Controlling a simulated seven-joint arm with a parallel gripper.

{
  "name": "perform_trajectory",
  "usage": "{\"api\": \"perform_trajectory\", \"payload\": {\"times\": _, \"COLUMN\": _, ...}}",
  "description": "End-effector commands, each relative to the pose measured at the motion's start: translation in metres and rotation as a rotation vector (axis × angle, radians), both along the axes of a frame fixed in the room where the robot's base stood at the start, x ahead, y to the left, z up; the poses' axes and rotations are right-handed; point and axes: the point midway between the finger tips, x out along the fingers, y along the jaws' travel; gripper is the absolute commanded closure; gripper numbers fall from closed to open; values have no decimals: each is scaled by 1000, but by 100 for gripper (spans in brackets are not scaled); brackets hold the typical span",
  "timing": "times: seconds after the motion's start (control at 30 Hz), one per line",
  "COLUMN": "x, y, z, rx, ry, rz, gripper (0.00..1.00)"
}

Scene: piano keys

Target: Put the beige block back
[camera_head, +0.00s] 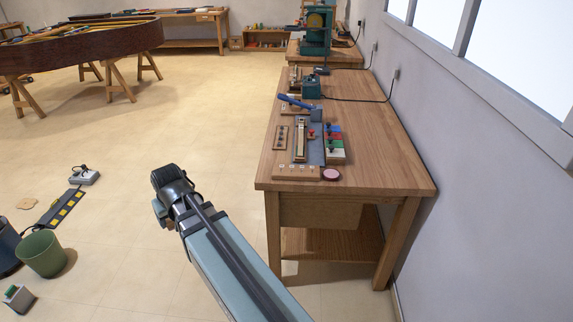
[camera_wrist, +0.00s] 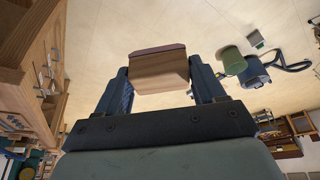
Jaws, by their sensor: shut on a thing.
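My gripper (camera_wrist: 158,78) is shut on the beige block (camera_wrist: 160,75), a wood-coloured piece with a thin mauve layer along one side. The block is between the two fingers, clear of any surface in the wrist view. In the head view my arm reaches out over the floor, left of the workbench (camera_head: 375,135); the fingers and block cannot be made out there. On the bench are a dark plate with a long wooden piece (camera_head: 300,140), a tray with red, blue, green and pale sections (camera_head: 335,150), and a wooden strip with marks (camera_head: 297,172).
A blue-handled tool (camera_head: 296,102) and a pink round disc (camera_head: 331,174) are on the bench. The wall is close on the right. A green bucket (camera_head: 42,254) and a black strip with yellow patches (camera_head: 60,207) are on the floor. The bench's right side is clear.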

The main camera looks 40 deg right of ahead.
Motion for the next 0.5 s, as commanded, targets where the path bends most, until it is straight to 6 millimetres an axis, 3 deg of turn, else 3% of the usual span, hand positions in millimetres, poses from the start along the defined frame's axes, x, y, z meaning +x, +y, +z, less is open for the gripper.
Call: {"api": "perform_trajectory", "payload": {"times": 0.5, "x": 0, "y": -147, "z": 6, "rx": -1, "ry": -6, "rz": -233, "gripper": 76}}
